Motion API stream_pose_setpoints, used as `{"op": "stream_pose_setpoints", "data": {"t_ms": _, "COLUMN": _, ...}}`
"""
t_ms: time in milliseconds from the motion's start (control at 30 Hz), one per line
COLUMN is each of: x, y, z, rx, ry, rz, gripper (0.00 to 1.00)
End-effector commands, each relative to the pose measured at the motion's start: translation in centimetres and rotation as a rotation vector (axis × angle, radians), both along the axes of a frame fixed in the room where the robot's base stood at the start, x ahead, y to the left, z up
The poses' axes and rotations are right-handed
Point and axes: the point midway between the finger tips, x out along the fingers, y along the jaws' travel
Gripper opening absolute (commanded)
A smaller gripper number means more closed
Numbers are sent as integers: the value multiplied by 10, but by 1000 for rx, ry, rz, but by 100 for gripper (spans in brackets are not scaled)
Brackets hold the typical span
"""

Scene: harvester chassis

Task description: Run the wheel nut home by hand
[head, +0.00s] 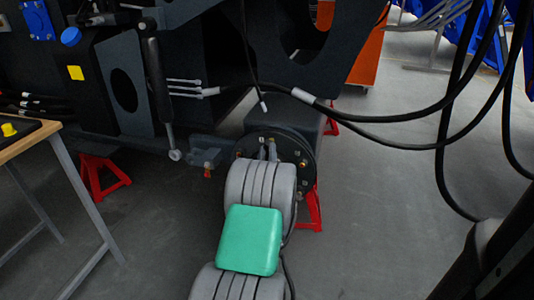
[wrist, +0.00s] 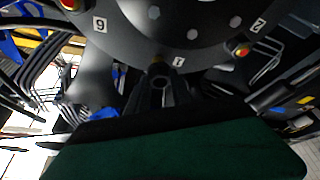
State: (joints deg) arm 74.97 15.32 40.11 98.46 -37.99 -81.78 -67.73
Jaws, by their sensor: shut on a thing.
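The round dark wheel hub (head: 308,150) faces me in the head view, behind my grey arm. In the wrist view the hub face (wrist: 205,25) fills the top, with number labels and bolt heads. My gripper (wrist: 161,88) points at the hub's lower edge, by the label 1 (wrist: 178,61). It is shut on a small dark piece, apparently the wheel nut (wrist: 162,80), in line with a brass-coloured stud end (wrist: 157,61). Shadow hides the thread and how far the nut is on. In the head view my arm mostly hides the gripper.
Brass and red stud ends (wrist: 240,49) sit on either side. Black hoses (head: 400,146) hang across the right. A red stand (head: 312,208) is under the axle. A wooden-topped bench (head: 25,140) is at left. Floor right of the hub is clear.

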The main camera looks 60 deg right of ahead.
Motion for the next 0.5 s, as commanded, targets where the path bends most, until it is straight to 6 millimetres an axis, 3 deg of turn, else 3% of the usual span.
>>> {"op": "stream_pose_setpoints", "data": {"t_ms": 500, "x": 2, "y": -13, "z": 1, "rx": 0, "ry": 0, "rz": 0, "gripper": 0}}
